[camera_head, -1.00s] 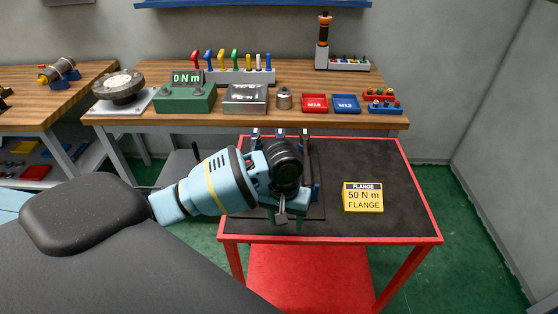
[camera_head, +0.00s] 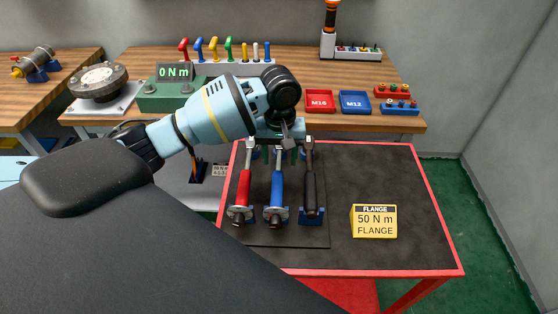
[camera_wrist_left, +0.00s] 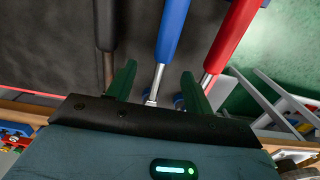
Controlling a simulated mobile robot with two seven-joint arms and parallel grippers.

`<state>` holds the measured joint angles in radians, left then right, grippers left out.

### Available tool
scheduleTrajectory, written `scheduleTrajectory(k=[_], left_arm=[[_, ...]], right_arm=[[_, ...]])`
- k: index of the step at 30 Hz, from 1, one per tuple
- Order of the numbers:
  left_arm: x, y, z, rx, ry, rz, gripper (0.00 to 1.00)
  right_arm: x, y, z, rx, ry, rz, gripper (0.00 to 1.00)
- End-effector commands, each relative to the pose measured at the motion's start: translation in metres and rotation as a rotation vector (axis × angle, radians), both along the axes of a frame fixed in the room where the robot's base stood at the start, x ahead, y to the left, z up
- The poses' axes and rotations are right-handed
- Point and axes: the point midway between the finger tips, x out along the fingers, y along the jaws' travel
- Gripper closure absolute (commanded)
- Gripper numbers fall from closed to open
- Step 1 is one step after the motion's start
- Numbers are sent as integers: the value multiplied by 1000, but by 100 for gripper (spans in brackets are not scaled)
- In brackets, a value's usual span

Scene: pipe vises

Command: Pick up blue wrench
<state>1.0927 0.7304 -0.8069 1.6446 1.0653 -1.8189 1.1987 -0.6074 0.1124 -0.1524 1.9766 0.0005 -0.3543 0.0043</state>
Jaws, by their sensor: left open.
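The blue wrench (camera_head: 277,190) lies in the middle of three wrenches on the black top of the red cart, its handle toward me. In the left wrist view the blue wrench (camera_wrist_left: 173,30) runs down between the two green fingers. My left gripper (camera_wrist_left: 158,85) is open, with one finger on each side of the blue wrench's shaft and nothing held. My right gripper is not seen.
A red wrench (camera_head: 244,190) lies left of the blue one and a black wrench (camera_head: 310,190) lies right, both close by. A yellow flange sign (camera_head: 374,221) stands on the cart's right. The wooden bench (camera_head: 290,110) holds trays and tools behind.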

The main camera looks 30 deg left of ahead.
Motion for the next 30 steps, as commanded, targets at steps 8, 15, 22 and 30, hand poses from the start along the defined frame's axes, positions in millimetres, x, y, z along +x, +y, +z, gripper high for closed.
scheduleTrajectory(k=[8, 15, 22, 30], left_arm=[[0, 0, -4, -1, 1, -1, 48], [-1, 0, -27, 0, 2, -2, 48], [-2, 1, -35, 0, 1, -2, 48], [-6, 2, -72, 1, 3, -1, 48]], right_arm=[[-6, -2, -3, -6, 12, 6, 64], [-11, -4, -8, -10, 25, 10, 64], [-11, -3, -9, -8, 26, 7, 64], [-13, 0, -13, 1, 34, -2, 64]])
